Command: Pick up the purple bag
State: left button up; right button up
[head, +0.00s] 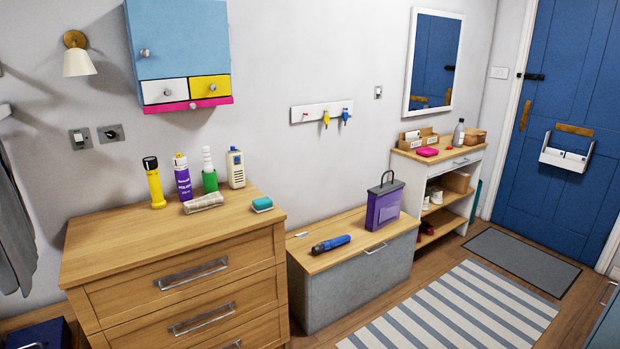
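The purple bag (384,207) stands upright on the wooden lid of the grey storage bench (345,288), near the lid's right end. It is a boxy bag with a dark looped handle on top and a small pale tag on its front. Nothing covers it in the head view. Neither of my grippers shows in this view.
A dark blue cylindrical object (331,244) lies on the bench lid left of the bag. A wooden drawer chest (170,250) with bottles on top stands at the left. A shelf unit (439,170) stands to the right. A striped rug (460,315) covers the floor in front.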

aim_at(385, 200)
jog(key=i+z, duration=0.25)
jog(key=i, duration=0.2)
jog(key=i+z, duration=0.25)
jog(key=i, duration=0.2)
jog(key=i+j+z, duration=0.3)
jog(key=i, duration=0.15)
jog(key=i+l+z, duration=0.25)
jog(key=i, duration=0.35)
jog(key=i+z, duration=0.25)
jog(key=i, duration=0.3)
